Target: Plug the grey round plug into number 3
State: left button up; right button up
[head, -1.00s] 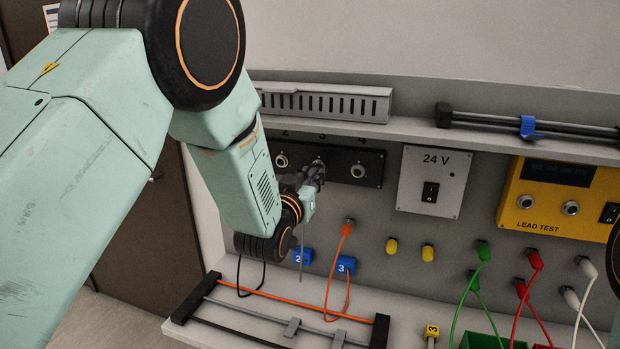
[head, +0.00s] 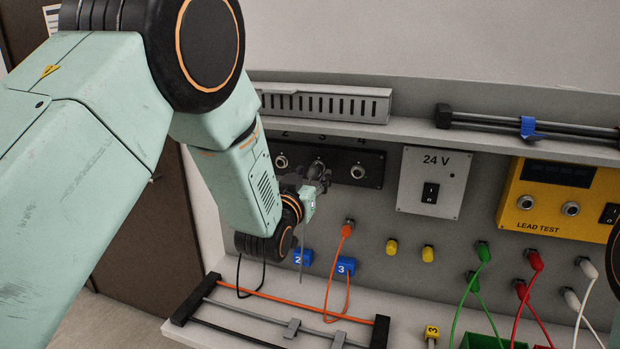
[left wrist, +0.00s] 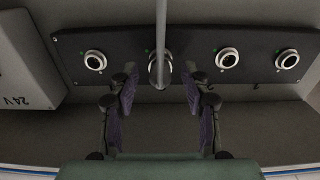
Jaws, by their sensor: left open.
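The black socket panel (head: 354,166) on the wall shows numbers 2, 3 and 4 above round metal sockets. My left gripper (head: 318,176) is at socket 3. In the left wrist view its two fingers (left wrist: 160,78) stand open, one on each side of the grey round plug (left wrist: 158,76), with gaps to it. The plug sits at socket 3, in line with it, and its grey lead (left wrist: 161,25) runs across the view. How deep the plug sits is hidden. In the head view the fingers hide the plug, and the grey lead (head: 301,250) hangs below. My right gripper is not in view.
A 24 V box (head: 433,181) and a yellow lead tester (head: 553,205) stand to the right. A rack of rods (head: 285,318) lies on the shelf below.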

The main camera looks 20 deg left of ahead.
pick_arm(q)
jog(key=shift+s, duration=0.15)
jog(key=s, duration=1.2)
jog(key=s+a+f+g+b, duration=0.1)
jog(key=s+f+g+b, duration=0.3)
jog(key=f, duration=0.7)
jog(key=s+a+f+g+b, duration=0.1)
jog(key=s+f+g+b, duration=0.3)
jog(key=f, duration=0.7)
jog(key=s+a+f+g, duration=0.1)
jog(key=s+f+g, duration=0.2)
jog(key=s+f, duration=0.55)
jog(key=s+f+g+b, duration=0.3)
jog(key=s+f+b, duration=0.3)
jog(key=s+f, duration=0.4)
jog(key=s+f+g+b, duration=0.4)
jog(key=s+f, duration=0.6)
jog(key=f, duration=0.6)
jog(key=shift+s+a+n+y+b, duration=0.3)
jog(key=shift+a+n+b, duration=0.1)
jog(key=shift+b, duration=0.7)
jog(key=shift+w, duration=0.15)
